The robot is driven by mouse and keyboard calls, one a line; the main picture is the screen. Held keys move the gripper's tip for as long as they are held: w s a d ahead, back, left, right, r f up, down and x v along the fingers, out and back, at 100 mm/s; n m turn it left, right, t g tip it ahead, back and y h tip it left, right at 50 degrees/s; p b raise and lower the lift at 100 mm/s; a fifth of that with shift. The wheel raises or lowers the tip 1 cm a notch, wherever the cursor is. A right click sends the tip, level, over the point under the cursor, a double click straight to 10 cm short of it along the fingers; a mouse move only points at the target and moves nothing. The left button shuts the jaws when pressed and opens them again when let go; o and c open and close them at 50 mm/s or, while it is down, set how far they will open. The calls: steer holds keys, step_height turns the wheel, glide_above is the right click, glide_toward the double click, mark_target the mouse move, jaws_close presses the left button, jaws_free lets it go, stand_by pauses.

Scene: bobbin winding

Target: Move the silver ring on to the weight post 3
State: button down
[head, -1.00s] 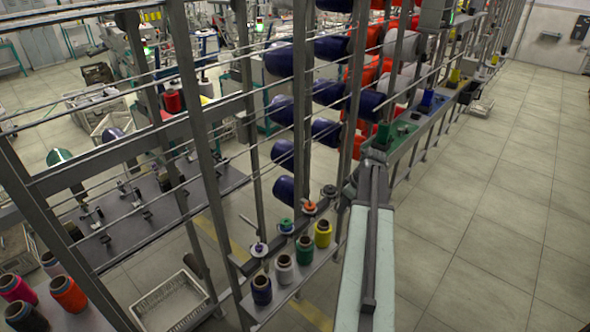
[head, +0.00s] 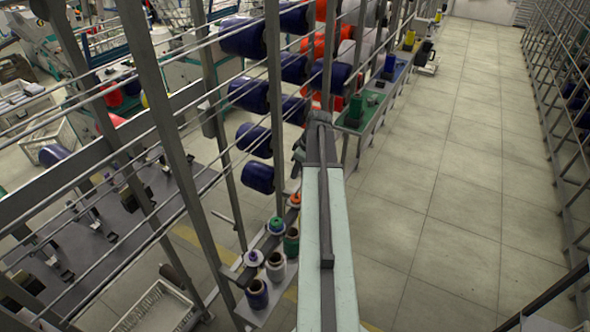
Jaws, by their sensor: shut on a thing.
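I cannot make out the silver ring in this view. A rail (head: 240,276) at lower centre carries a row of short posts with rings on them. A white and purple ring (head: 253,257) is nearest, then a teal ring (head: 276,224), then an orange ring (head: 295,199). I cannot tell which post is number 3. My arm reaches up the picture from the bottom centre and covers the right end of this row. My gripper is hidden behind the arm, so neither its fingers nor anything in them shows.
Yarn cones stand beside the rail: dark blue (head: 257,293), white (head: 276,267) and green (head: 291,242). Upright frame bars (head: 275,100) and large blue spools (head: 257,177) rise behind. A green bench (head: 365,106) lies beyond. The tiled aisle (head: 450,220) at right is clear up to another rack (head: 560,130).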

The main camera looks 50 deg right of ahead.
mark_target(297, 195)
steer(key=shift+s+f+b, duration=0.2)
steer(key=shift+f+b, duration=5.9)
steer(key=shift+f, duration=0.05)
steer(key=shift+r, duration=0.1)
steer(key=c, duration=0.9)
jaws_free()
steer(key=shift+r, duration=0.1)
steer(key=p+v, duration=0.7)
steer(key=shift+s+r, duration=0.2)
steer(key=shift+r, duration=0.05)
